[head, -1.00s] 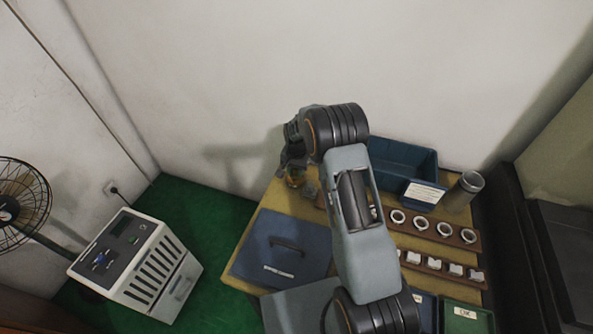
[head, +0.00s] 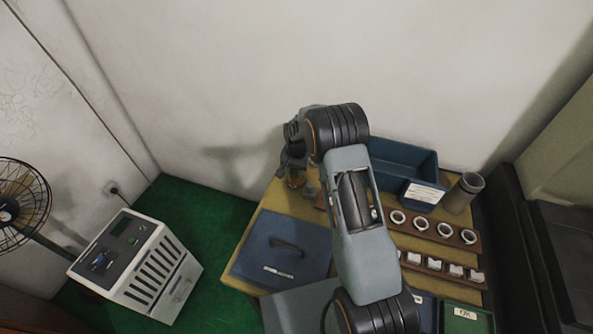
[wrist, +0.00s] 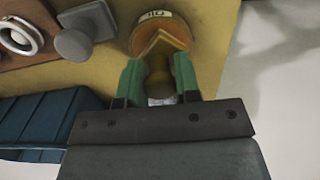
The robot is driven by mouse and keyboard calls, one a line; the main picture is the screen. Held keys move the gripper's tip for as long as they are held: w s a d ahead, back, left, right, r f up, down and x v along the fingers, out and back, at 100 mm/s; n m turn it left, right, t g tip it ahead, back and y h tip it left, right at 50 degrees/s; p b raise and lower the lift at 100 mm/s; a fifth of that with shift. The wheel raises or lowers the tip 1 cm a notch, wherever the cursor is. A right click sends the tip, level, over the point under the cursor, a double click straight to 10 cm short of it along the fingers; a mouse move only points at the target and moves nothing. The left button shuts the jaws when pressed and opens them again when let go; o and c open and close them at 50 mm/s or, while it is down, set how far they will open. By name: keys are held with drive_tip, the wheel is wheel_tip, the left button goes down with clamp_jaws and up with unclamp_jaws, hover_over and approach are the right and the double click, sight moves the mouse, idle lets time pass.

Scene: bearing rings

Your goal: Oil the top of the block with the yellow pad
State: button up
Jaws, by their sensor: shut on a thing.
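My gripper (wrist: 158,85) is shut on a brown-gold handle (wrist: 160,72) between its green fingertips. A yellow, angled piece, which looks like the yellow pad (wrist: 158,46), shows just beyond the handle, over or in a round orange pot (wrist: 178,28) with a cream label. I cannot tell whether the pad touches the pot. A grey piece with a rounded end (wrist: 74,44), possibly the block, stands beside the pot in the wrist view.
A wooden rack (head: 434,231) holds several pale rings, with a row of small white pieces nearer. A blue bin (head: 405,160) stands behind, a grey cylinder (head: 464,193) at right. The wall is close behind.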

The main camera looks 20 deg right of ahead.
drive_tip(key=shift+r+p, duration=1.7)
drive_tip(key=shift+r, duration=1.7)
